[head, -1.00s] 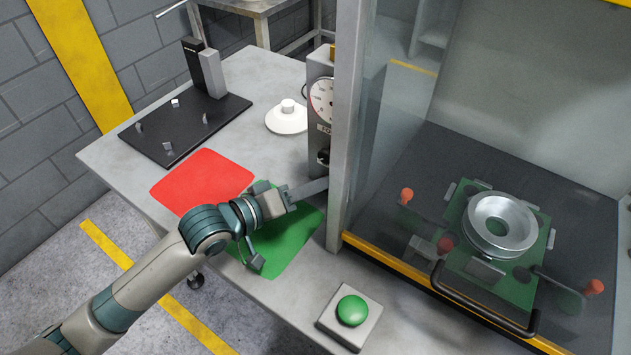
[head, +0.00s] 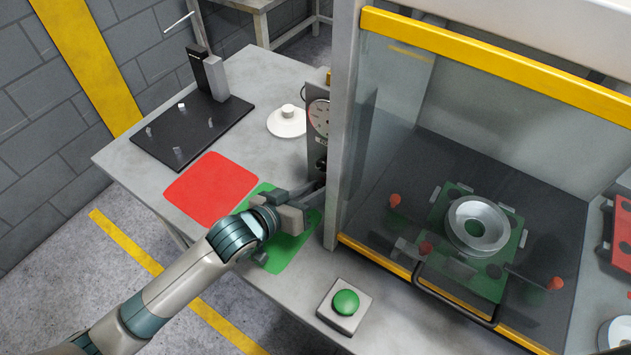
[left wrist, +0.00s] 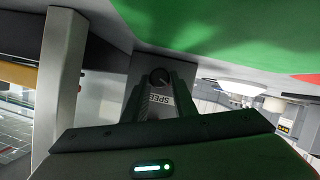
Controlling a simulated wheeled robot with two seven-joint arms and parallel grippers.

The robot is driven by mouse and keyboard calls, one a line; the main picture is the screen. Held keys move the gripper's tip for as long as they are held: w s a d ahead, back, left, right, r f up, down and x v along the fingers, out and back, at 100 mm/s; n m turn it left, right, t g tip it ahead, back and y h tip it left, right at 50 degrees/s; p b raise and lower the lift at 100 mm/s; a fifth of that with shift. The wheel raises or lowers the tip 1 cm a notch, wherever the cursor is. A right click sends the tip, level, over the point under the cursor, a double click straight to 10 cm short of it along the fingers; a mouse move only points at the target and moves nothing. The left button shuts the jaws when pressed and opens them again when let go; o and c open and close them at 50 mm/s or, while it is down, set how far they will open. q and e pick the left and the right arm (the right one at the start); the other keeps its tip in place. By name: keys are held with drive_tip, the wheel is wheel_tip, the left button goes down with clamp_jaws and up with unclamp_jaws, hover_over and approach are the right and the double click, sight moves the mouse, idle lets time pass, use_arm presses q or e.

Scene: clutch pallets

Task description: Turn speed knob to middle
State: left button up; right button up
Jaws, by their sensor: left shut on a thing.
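The speed knob (left wrist: 160,77) is a small dark round knob, seen in the left wrist view beside a pale label reading "SPEE…". It sits on the front of a narrow grey control box (head: 318,96) with a round dial, left of the machine's post. My left gripper (left wrist: 158,88) has its two fingers on either side of the knob and is shut on it. In the head view the left gripper (head: 318,187) reaches the lower part of the box, and its fingertips are hard to make out. The knob's pointer angle cannot be read. My right gripper is not in view.
A green mat (head: 290,250) and a red mat (head: 211,188) lie on the table under and beside my arm. A green push button (head: 346,302) stands at the front. A glass-fronted enclosure with a yellow-edged frame (head: 500,62) is close on the right.

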use_arm(q)
drive_tip(key=shift+s+d+r+m+y+p, duration=0.1)
drive_tip(key=shift+r+m+y+p, duration=0.3)
drive_tip(key=shift+p, duration=0.5)
drive_tip(key=shift+d+f+m+t+y+p, duration=0.1)
drive_tip(key=shift+f+m+t+y+p, duration=0.15)
drive_tip(key=shift+m+p, duration=0.25)
drive_tip(key=shift+f+m+t+y+p, duration=0.1)
drive_tip(key=shift+m+t+y+p, duration=0.15)
drive_tip(key=shift+m+p, duration=0.2)
drive_tip(key=o, duration=1)
drive_tip(key=shift+s, duration=0.1)
